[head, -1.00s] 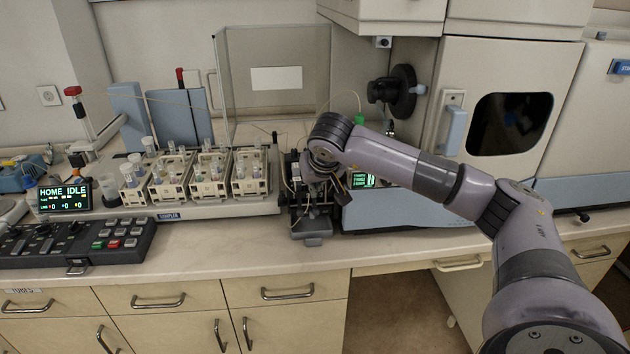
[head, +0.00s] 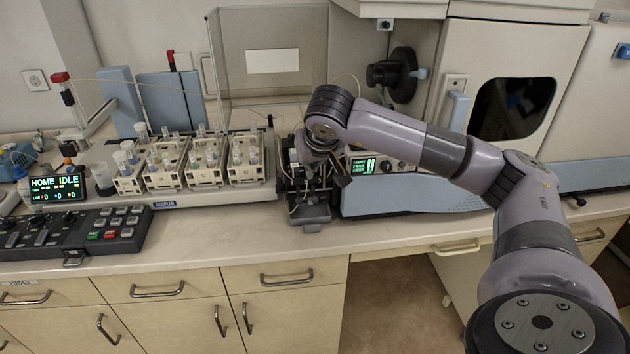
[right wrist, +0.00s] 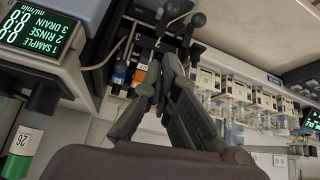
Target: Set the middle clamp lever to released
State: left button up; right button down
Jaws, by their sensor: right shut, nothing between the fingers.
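The dark pump unit with the clamp levers (head: 311,212) stands at the bench's front edge, between the sampler and the blue-fronted instrument. In the head view my right wrist covers much of it. The right wrist view shows dark levers with round black knobs (right wrist: 197,20) at the top; I cannot tell which one is the middle lever or how each is set. My right gripper (right wrist: 170,62) is shut and empty, its fingertips close below these levers; contact cannot be made out. It also shows small and dark in the head view (head: 334,176). My left gripper is not in view.
The sampler racks with tubes (head: 200,168) stand left of the pump. A green display (head: 364,166) on the instrument is close on the right. A control keypad (head: 85,228) lies at the front left. The bench front (head: 230,234) is clear.

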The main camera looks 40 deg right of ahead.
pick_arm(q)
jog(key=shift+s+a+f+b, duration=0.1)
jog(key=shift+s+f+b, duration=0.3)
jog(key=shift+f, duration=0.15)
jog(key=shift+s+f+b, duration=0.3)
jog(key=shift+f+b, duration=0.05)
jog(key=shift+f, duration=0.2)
pick_arm(e)
jog(key=s+a, duration=0.3)
jog(key=s, duration=0.2)
jog(key=shift+s, duration=0.35)
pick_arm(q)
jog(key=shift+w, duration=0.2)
pick_arm(e)
jog(key=shift+s+r, duration=0.1)
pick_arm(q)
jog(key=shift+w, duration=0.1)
